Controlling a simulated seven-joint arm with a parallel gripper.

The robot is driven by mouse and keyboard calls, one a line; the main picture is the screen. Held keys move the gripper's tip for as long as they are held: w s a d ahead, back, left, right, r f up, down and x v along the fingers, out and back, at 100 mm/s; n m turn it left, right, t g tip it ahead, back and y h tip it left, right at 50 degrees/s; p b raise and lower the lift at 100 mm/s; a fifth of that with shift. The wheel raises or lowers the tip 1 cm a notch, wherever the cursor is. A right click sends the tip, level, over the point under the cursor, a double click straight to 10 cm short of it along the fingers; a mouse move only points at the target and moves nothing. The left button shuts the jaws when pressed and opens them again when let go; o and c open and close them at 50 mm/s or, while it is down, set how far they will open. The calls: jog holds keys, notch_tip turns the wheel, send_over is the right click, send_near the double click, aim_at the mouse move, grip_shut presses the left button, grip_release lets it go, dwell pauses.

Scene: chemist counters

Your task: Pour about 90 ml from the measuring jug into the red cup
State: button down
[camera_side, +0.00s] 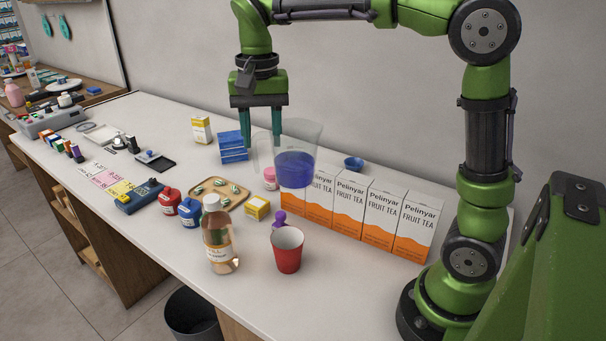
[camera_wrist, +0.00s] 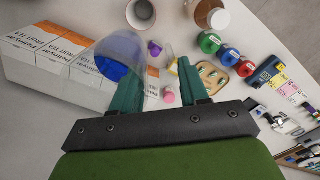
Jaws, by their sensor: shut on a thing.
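The measuring jug (camera_side: 306,140) is clear, with blue liquid in its lower part. My gripper (camera_side: 262,142) is shut on the jug at its handle side and holds it upright above the counter, beside the tea boxes. In the wrist view the jug (camera_wrist: 122,57) is at the left finger of my gripper (camera_wrist: 158,85); the exact contact is hard to see. The red cup (camera_side: 287,253) stands upright on the counter, nearer the side camera and below the jug, apart from it. It shows in the wrist view (camera_wrist: 141,14) at the top, its visible inside pale.
A row of fruit tea boxes (camera_side: 379,215) stands right of the jug. An amber bottle (camera_side: 218,236) stands close left of the cup. A purple piece (camera_side: 280,218) stands behind the cup. A wooden tray (camera_side: 233,204), red and blue jars, and small boxes lie left. Counter right of the cup is clear.

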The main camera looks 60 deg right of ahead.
jog(key=s+a+n, duration=0.6)
jog(key=a+n, duration=0.1)
jog(key=a, duration=0.3)
jog(key=s+a+n, duration=0.6)
jog(key=a+n, duration=0.1)
jog(key=a, duration=0.3)
notch_tip(320, 180, down, 20)
jog(key=shift+d+r, duration=0.25)
jog(key=shift+w+d+r, duration=0.1)
jog(key=shift+d, duration=0.05)
